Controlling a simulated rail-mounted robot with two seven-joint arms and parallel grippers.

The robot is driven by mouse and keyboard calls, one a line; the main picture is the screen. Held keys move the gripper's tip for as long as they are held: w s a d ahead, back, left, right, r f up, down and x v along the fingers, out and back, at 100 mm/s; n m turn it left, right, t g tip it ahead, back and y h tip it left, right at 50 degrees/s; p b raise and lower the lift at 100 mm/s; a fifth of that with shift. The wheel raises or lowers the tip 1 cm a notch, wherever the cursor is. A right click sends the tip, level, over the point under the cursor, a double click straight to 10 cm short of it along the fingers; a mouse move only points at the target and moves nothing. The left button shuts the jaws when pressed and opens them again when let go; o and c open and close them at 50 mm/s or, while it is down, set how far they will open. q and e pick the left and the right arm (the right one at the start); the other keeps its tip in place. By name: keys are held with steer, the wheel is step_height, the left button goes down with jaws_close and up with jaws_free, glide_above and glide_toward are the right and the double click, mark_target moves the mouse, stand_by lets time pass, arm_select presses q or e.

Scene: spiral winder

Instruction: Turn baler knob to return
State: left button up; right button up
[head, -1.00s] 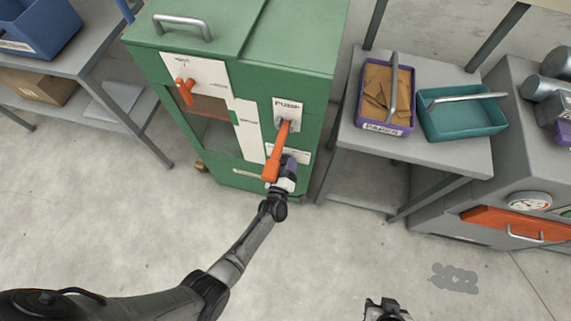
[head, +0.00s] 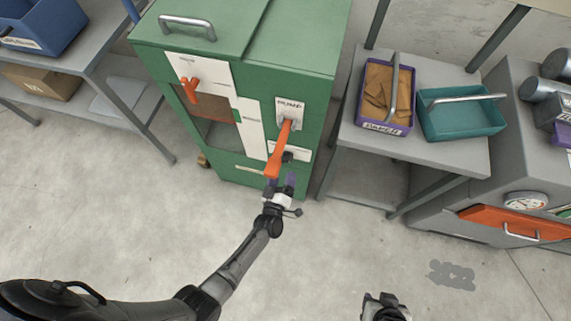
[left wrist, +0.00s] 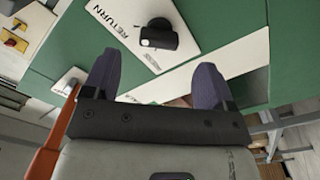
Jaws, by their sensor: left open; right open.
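The green baler (head: 285,45) has an orange pump handle (head: 279,150) slanting down its front. Below the pump label is a small dark knob (head: 287,157) on a white plate. In the left wrist view the black knob (left wrist: 158,36) sits on a white plate lettered RETURN (left wrist: 115,30). My left gripper (head: 281,183) is open and empty, just below the knob in the head view. In the left wrist view its two purple fingers (left wrist: 155,78) are apart, with the knob ahead of them, not touching. My right gripper (head: 385,303) is at the bottom edge, away from the baler.
An orange lever (head: 190,88) is at the baler's upper left. The pump handle's end hangs close beside my left gripper. A table with a purple bin (head: 386,128) and a teal bin (head: 462,120) stands to the right. The floor in front is clear.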

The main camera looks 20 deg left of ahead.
arm_select(q)
steer(key=s+d+p, duration=0.1)
steer(key=s, duration=0.6)
steer(key=shift+s, duration=0.15)
stand_by(0.4)
